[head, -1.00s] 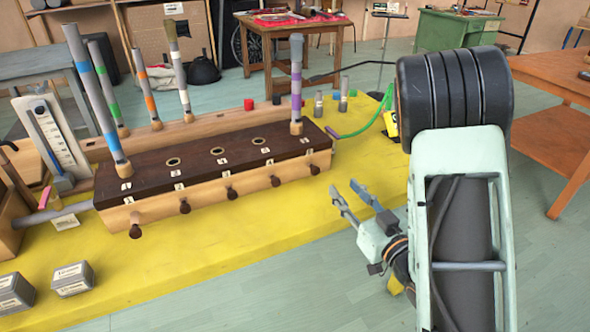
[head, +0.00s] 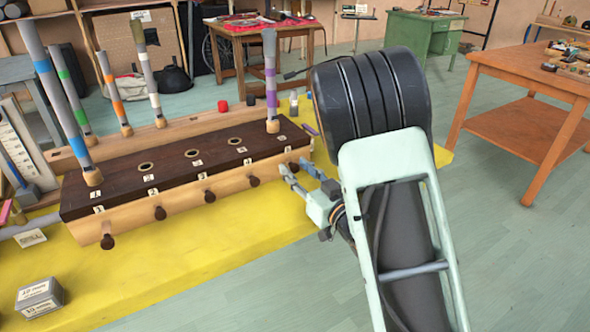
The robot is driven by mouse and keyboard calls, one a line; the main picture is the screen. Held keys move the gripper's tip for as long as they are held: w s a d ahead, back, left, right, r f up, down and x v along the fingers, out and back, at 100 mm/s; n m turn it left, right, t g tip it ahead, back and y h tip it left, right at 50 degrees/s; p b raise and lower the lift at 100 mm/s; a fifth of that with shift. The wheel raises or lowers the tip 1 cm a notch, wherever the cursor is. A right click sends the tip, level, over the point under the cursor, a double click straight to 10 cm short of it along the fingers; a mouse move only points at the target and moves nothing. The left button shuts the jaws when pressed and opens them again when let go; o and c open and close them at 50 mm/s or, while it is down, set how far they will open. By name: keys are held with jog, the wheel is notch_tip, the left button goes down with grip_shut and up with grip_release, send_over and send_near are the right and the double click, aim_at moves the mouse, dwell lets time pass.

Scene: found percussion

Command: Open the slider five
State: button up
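A long wooden box with a dark top (head: 140,185) stands on the yellow table, with a row of dark knobs along its front face and small numbered labels. The rightmost knob (head: 293,167), at the fifth position, is at the box's right end, below the purple-striped tube (head: 271,80). My gripper (head: 295,167) is open at this end, its two fingers apart with the knob seen between or just behind their tips. I cannot tell whether they touch it. The sliders' travel is not visible; the knobs sit close to the front face.
Tubes with coloured stripes stand at the left and behind. A grey labelled block (head: 40,298) is at the front left. An orange wooden table (head: 530,135) stands to the right, with open floor between.

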jog(key=shift+w+a, duration=0.3)
jog(key=shift+w, duration=0.15)
grip_shut()
